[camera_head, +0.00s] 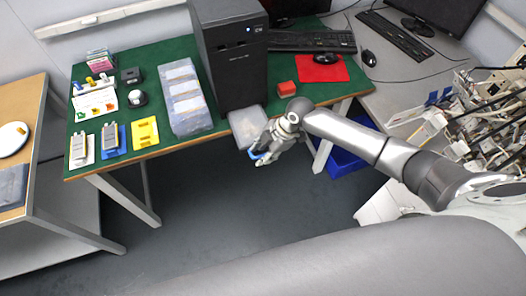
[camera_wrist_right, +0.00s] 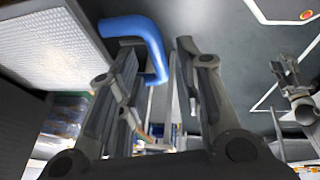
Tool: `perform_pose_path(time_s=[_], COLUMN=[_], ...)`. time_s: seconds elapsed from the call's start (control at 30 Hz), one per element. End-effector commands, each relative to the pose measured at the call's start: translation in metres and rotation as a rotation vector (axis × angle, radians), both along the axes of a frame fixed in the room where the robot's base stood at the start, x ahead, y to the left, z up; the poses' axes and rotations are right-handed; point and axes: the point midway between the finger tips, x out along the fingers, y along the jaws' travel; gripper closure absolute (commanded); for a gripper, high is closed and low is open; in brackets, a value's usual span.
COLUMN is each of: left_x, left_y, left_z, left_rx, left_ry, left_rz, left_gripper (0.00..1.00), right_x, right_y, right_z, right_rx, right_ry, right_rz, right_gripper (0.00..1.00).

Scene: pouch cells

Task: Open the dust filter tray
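The dust filter tray (camera_head: 247,124) is a pale, flat tray sticking out from the base of the black computer tower (camera_head: 232,55), over the table's front edge. In the right wrist view its white mesh (camera_wrist_right: 50,42) shows at upper left. A bent blue handle (camera_wrist_right: 138,28) is fixed to its edge. My right gripper (camera_head: 262,150) is at the tray's front, by the handle. In the wrist view its fingers (camera_wrist_right: 160,65) are apart, with the handle's free end showing between them, nearer the left finger. Contact cannot be told. My left gripper is not in view.
The green-topped table (camera_head: 150,60) holds clear plastic boxes (camera_head: 185,98) left of the tower and a red block (camera_head: 286,88) to its right. A blue bin (camera_head: 345,160) stands below at right. The floor in front is clear.

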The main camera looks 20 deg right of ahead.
Motion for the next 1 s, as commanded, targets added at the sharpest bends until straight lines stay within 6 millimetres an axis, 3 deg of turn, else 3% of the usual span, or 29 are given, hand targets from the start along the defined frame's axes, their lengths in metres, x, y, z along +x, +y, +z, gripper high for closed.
perform_pose_path(time_s=[0.07,0.27,0.7,1.0], left_x=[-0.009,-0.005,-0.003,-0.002], left_y=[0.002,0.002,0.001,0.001], left_z=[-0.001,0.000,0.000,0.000], left_rx=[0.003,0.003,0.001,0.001], left_ry=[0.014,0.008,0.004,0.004], left_rz=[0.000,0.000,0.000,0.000], left_gripper=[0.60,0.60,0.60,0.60], right_x=[0.000,-0.002,-0.014,-0.016], right_y=[0.000,-0.007,-0.041,-0.047], right_z=[0.000,0.015,0.093,0.109], right_rx=[0.000,0.000,-0.002,-0.001], right_ry=[0.001,-0.002,-0.003,0.000], right_rz=[0.000,-0.001,0.001,-0.001], right_gripper=[0.66,0.66,0.66,0.66])
